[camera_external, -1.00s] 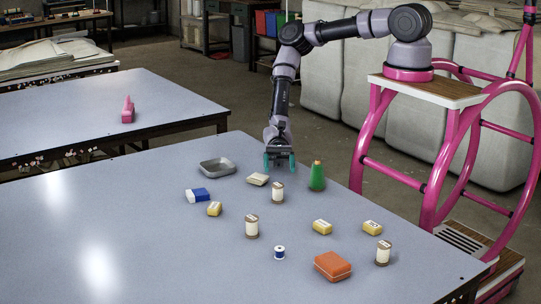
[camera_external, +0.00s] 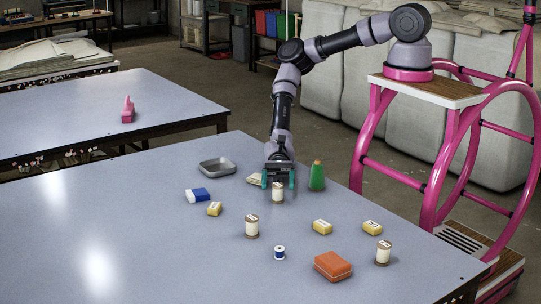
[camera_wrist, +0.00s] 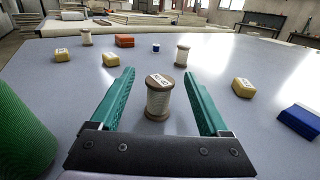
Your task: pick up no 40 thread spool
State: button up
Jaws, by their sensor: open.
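A thread spool (camera_wrist: 159,98) with wooden ends and pale thread stands upright between the two teal fingers of my gripper (camera_wrist: 160,88) in the wrist view. Its top label is too small to read surely. The fingers are open on either side, with gaps to the spool. In the external view the spool (camera_external: 278,194) stands at the fingertips of my gripper (camera_external: 278,182), low over the table. Two similar spools stand farther off, one at the middle (camera_external: 251,227) and one at the right (camera_external: 383,253).
A green cone (camera_external: 316,177) stands close beside my gripper. A pale block (camera_external: 254,179) lies partly hidden behind it. A grey tray (camera_external: 217,167), blue-white block (camera_external: 198,195), several yellow blocks, small blue spool (camera_external: 279,253) and orange box (camera_external: 333,266) lie around. The left table area is clear.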

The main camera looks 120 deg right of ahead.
jog(key=shift+w+a, duration=0.35)
grip_shut()
